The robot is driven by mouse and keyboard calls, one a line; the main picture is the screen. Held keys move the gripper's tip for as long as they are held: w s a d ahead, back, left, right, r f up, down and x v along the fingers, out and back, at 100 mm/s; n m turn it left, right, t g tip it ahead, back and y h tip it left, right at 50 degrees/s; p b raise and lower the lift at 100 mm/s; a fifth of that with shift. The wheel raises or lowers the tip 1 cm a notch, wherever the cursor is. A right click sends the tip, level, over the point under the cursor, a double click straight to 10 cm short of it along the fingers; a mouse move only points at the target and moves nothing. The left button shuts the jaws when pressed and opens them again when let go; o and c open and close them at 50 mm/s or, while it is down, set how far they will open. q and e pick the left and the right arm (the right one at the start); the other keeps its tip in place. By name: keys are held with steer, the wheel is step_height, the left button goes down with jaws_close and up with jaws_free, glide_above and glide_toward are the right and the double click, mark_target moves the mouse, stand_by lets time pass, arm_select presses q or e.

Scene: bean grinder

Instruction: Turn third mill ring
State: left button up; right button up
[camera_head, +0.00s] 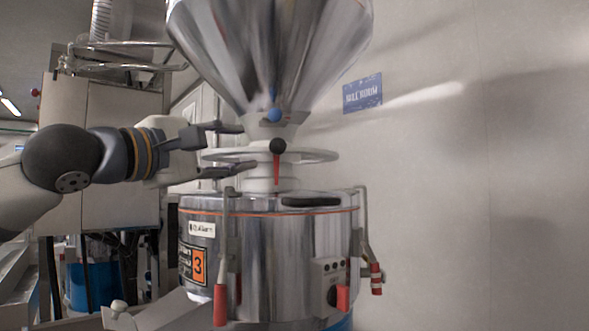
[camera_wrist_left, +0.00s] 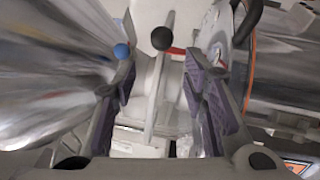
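The mill ring (camera_head: 325,156) is a flat pale ring around the neck between hopper and drum of the machine marked 3. In the left wrist view the ring (camera_wrist_left: 152,100) is seen edge-on as a thin bar. My left gripper (camera_head: 243,147) is at the ring's left side, one finger above it and one below. In the wrist view, the purple-padded fingers of the left gripper (camera_wrist_left: 162,72) are apart, with the ring between them and gaps on both sides. A black knob (camera_head: 277,146) with a red pointer sits at the ring's front. My right gripper is not in view.
The big metal hopper (camera_head: 270,45) flares out just above the ring, with a blue ball (camera_head: 274,115) at its base. The steel drum (camera_head: 280,245) with red-handled clamps (camera_head: 220,305) is close below.

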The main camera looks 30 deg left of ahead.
mark_target(277, 151)
arm_select(q)
steer(key=w, duration=0.7)
steer(key=w+d, duration=0.1)
steer(key=w, duration=0.2)
steer(key=shift+w+d+r+b, duration=0.1)
steer(key=shift+w+r+b, duration=0.15)
steer(key=shift+w+b, duration=0.1)
steer(key=shift+w+r, duration=0.1)
steer(key=shift+w, duration=0.1)
steer(key=shift+r, duration=0.3)
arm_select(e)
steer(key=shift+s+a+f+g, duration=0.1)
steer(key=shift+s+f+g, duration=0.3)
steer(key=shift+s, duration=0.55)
arm_select(q)
jaws_close()
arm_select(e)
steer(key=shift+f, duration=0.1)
